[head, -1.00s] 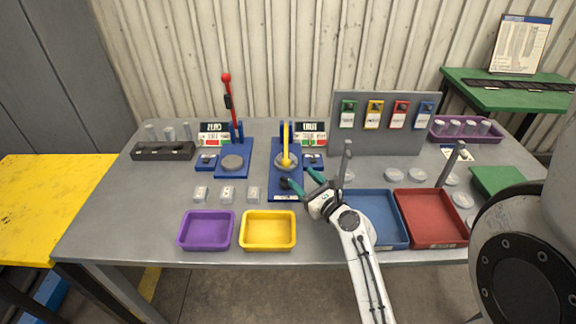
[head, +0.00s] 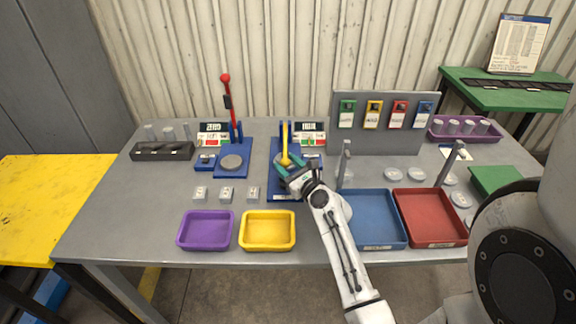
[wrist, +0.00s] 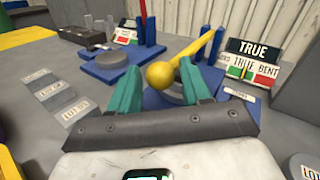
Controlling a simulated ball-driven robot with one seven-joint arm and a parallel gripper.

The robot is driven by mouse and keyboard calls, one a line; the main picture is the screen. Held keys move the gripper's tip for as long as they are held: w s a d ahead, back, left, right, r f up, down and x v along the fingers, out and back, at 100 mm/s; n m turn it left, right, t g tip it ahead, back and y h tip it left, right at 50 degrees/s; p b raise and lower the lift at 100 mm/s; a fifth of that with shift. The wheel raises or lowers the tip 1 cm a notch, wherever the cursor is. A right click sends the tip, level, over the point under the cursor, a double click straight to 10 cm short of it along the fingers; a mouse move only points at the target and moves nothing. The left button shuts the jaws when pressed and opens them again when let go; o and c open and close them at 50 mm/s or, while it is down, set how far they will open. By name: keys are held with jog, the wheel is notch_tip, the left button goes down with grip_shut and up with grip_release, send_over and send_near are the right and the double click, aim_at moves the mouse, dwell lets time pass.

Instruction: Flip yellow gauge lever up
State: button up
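The yellow gauge lever (head: 285,148) is swung down toward me, its ball knob (wrist: 160,75) low over the blue gauge base (head: 283,196). The knob also shows in the head view (head: 285,161). My gripper (head: 286,168) reaches over the front of that base. In the wrist view my gripper's teal fingers (wrist: 158,88) are spread apart, with the knob just beyond and between their tips. I cannot tell whether either finger touches it. The TRUE sign (wrist: 254,52) stands behind the base at right.
A second gauge with an upright red lever (head: 230,105) stands to the left. Small labelled blocks (head: 226,194) lie in front of it. A purple tray (head: 205,248), a yellow tray (head: 267,248), a blue tray (head: 380,246) and a red tray (head: 432,244) line the front edge.

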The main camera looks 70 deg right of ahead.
grip_shut()
jog(key=shift+w, duration=0.1)
dwell(0.3)
